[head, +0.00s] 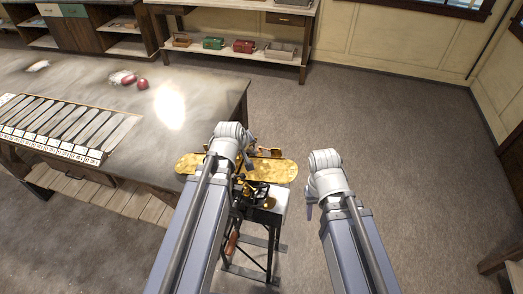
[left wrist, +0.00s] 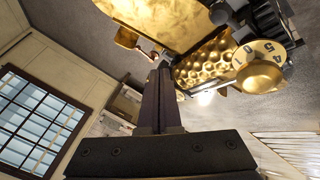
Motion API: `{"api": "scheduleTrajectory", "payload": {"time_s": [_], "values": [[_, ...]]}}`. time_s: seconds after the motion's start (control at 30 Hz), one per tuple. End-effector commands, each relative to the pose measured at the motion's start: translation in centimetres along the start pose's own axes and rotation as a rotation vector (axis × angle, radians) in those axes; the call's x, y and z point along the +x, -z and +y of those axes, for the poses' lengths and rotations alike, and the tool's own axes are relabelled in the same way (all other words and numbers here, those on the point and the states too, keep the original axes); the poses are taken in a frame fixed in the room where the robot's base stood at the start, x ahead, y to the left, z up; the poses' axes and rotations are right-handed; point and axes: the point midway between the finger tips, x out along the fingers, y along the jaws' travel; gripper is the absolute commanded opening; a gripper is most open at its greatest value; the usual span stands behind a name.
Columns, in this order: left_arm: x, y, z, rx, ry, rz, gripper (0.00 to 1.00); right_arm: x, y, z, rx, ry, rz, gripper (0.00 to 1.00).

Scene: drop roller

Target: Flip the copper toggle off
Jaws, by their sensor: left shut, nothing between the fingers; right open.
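A gold-coloured panel (head: 285,170) sits on a narrow dark stand in the middle of the head view. My left gripper (head: 251,158) is over the panel, shut and empty, partly hidden by its own wrist. In the left wrist view its closed fingers (left wrist: 158,80) point at the panel's edge. A small copper-coloured part (left wrist: 127,38) stands out just left of the fingertips; I cannot tell for sure that it is the toggle, nor its position. My right gripper (head: 309,207) is open and empty, right of the panel and apart from it.
A numbered dial with a gold knob (left wrist: 258,75) and a bumpy gold plate (left wrist: 207,62) are right of the left fingers. A large workbench (head: 60,75) is at the left, with red objects (head: 142,84) on it. The floor at the right is clear.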

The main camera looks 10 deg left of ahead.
Motion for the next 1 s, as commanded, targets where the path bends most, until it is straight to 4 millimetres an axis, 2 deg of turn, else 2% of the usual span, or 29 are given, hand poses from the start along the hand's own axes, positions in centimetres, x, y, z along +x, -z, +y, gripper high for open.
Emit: {"api": "scheduleTrajectory", "payload": {"time_s": [0.17, 0.37, 0.83, 1.0], "values": [[0.8, 0.0, -0.1, 0.000, 0.000, 0.000, 0.00, 0.7, 0.0, -0.1, 0.000, 0.000, 0.000, 0.50], [2.9, -0.1, -0.1, 0.001, 0.000, 0.000, 0.00, 2.5, 0.2, -0.2, 0.002, 0.000, 0.001, 0.50], [10.8, -0.1, -0.2, 0.001, 0.000, 0.000, 0.00, 9.1, 0.6, -0.8, -0.007, -0.002, 0.002, 0.50], [11.9, -0.2, 2.5, 0.003, -0.001, -0.002, 0.00, 8.9, 0.6, -0.8, -0.008, -0.002, 0.002, 0.50]]}}
